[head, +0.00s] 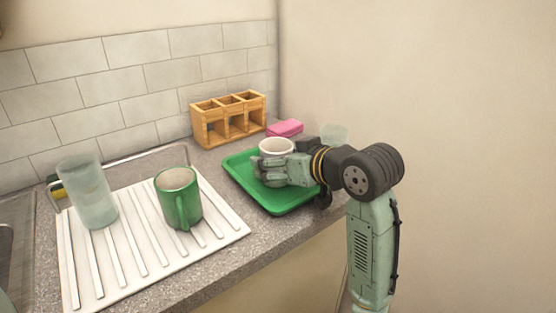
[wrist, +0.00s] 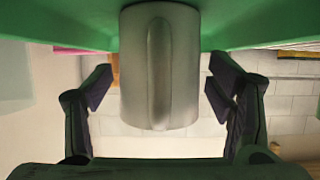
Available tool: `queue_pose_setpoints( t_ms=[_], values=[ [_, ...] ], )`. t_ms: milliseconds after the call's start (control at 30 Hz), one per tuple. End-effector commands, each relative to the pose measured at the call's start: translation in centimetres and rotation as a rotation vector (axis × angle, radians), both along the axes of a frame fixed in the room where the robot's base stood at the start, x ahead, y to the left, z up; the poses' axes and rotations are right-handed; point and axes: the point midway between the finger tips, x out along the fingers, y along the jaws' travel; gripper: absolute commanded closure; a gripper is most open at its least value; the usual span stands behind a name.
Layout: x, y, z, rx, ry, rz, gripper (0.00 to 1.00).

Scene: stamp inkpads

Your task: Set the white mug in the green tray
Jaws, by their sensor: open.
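The white mug (head: 277,146) stands upright in the green tray (head: 277,203) on the counter, its lower part hidden behind my gripper (head: 270,170) in the head view. In the wrist view, which appears upside down, the mug (wrist: 160,65) shows with its handle facing the camera and its base against the tray (wrist: 60,22). My gripper (wrist: 160,88) is open, with one finger on each side of the mug and a visible gap to both.
A white draining board (head: 140,262) holds a green mug (head: 178,197) and a frosted glass (head: 88,192). A wooden three-compartment holder (head: 228,118) and a pink block (head: 285,128) stand behind the tray. Another frosted glass (head: 335,134) is partly hidden behind my arm.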

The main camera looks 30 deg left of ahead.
Motion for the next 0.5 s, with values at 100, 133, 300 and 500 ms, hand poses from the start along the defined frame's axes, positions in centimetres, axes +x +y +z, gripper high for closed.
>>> queue_pose_setpoints(
  t_ms=[100, 133, 300, 500],
  values=[
    [-0.6, -1.9, 0.8, 0.002, -0.005, -0.004, 0.25],
    [-0.8, -2.4, 1.0, 0.002, -0.006, -0.003, 0.25],
    [-2.0, -5.8, 2.6, 0.002, -0.005, -0.005, 0.25],
    [-3.1, -8.7, 3.8, 0.001, -0.004, -0.003, 0.25]
  ],
)
